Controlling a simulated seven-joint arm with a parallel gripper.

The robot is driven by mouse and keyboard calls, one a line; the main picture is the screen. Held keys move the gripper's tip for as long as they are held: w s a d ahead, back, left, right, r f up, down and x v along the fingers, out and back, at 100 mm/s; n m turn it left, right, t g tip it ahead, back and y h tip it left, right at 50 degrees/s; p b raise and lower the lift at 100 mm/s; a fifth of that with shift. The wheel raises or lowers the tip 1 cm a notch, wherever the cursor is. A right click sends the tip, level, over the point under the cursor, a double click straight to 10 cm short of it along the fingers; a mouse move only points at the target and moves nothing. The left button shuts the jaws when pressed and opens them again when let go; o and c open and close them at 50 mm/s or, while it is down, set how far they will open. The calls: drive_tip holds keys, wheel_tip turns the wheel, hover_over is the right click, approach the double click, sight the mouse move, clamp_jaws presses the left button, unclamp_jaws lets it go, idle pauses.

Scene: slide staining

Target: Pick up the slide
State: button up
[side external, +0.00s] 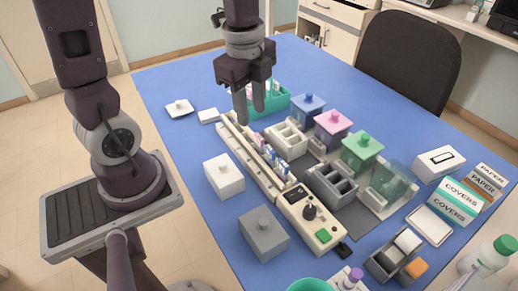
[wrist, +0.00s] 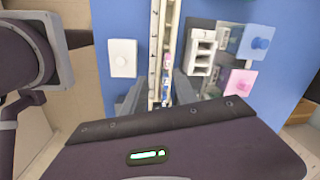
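Several slides with pink, blue and white ends stand in a long cream rack (side external: 232,140), some of them near the rack's middle (side external: 262,154). In the wrist view small coloured slide ends (wrist: 166,62) show in the narrow rack (wrist: 154,45). I cannot tell which slide the task means. My gripper (side external: 254,108) points down above the far end of the rack, in front of the teal tube rack (side external: 284,108). In the wrist view its two fingers (wrist: 158,98) are apart on either side of the narrow rack, with no slide seen between them. The hand's body hides the lower part of that view.
Blue (side external: 308,107), pink (side external: 333,129) and green (side external: 362,151) lidded jars stand right of the rack. The blue table's left strip is mostly clear.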

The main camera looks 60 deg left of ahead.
sight(259, 136)
drive_tip(key=w+f+m, duration=0.1)
drive_tip(key=f, duration=0.2)
drive_tip(key=f+m, duration=0.1)
drive_tip(key=f, duration=0.3)
drive_tip(key=w+a+f+m+g, duration=0.1)
drive_tip(key=f, duration=0.2)
drive_tip(key=shift+w+f+m+h, duration=0.3)
clamp_jaws()
